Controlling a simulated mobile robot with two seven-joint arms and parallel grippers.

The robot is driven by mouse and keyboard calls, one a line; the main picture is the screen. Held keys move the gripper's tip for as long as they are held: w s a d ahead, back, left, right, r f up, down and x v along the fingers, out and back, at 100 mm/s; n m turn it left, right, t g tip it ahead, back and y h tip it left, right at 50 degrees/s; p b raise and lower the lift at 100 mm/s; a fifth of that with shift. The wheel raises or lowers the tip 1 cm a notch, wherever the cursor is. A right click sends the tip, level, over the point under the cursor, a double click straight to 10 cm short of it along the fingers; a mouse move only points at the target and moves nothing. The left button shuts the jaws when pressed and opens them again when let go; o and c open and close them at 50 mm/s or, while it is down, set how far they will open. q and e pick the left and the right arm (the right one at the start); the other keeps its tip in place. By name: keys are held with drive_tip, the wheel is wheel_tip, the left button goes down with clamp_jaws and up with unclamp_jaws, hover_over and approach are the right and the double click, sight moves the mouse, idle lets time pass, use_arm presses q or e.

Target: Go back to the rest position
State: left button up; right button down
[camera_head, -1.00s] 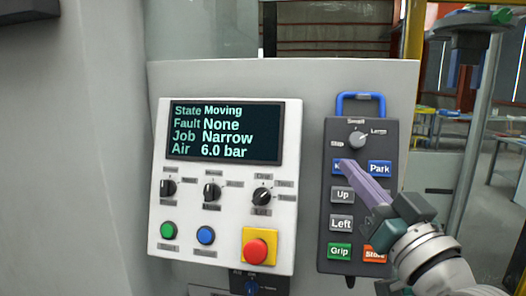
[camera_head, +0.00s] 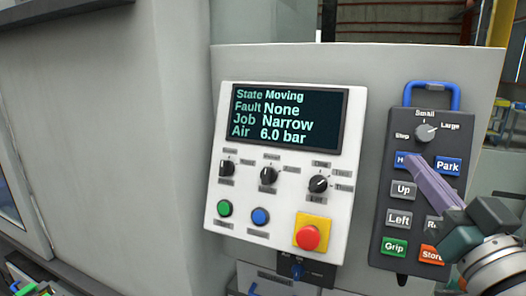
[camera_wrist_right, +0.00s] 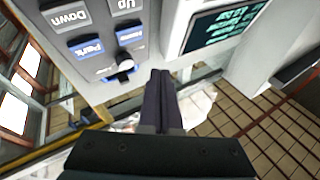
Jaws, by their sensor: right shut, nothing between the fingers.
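The dark grey pendant (camera_head: 424,190) with a blue handle hangs on the grey panel. Its blue button marked H (camera_head: 402,160) is partly covered by my right gripper. Park (camera_head: 447,166), Up, Left, Grip and an orange button also show. My right gripper (camera_head: 417,163) is shut and empty, its tips over that blue button's edge; I cannot tell if they touch it. In the wrist view the shut fingers (camera_wrist_right: 160,78) point towards the pendant (camera_wrist_right: 100,45). The display (camera_head: 285,117) reads State Moving, Fault None, Job Narrow, Air 6.0 bar. My left gripper is out of view.
The white control box (camera_head: 225,180) carries dark selector knobs, green and blue buttons and a red emergency stop (camera_head: 307,237) on yellow. A blue knob (camera_head: 297,271) sits below it. A large grey wall (camera_head: 110,130) fills the left. Tiled floor (camera_wrist_right: 270,130) shows in the wrist view.

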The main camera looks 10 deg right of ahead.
drive_tip(key=s+a+f+n+g+y, duration=0.2)
drive_tip(key=a+f+n+g+y, duration=0.1)
drive_tip(key=a+f+g+y, duration=0.25)
drive_tip(key=s+a+f+n+g+h, duration=0.1)
drive_tip(key=s+a+f+g, duration=0.25)
drive_tip(key=s, duration=0.25)
drive_tip(key=s+a+f+n+g+h, duration=0.1)
drive_tip(key=s+a+f+g, duration=0.1)
drive_tip(key=s+f+g, duration=0.3)
drive_tip(key=s+d+g+h, duration=0.2)
drive_tip(key=s+g, duration=0.2)
drive_tip(key=s, duration=0.8)
wheel_tip(320, 180, up, 13)
drive_tip(key=p, duration=1.3)
drive_tip(key=shift+w+y, duration=0.1)
drive_tip(key=shift+y, duration=0.15)
drive_tip(key=shift+d, duration=0.1)
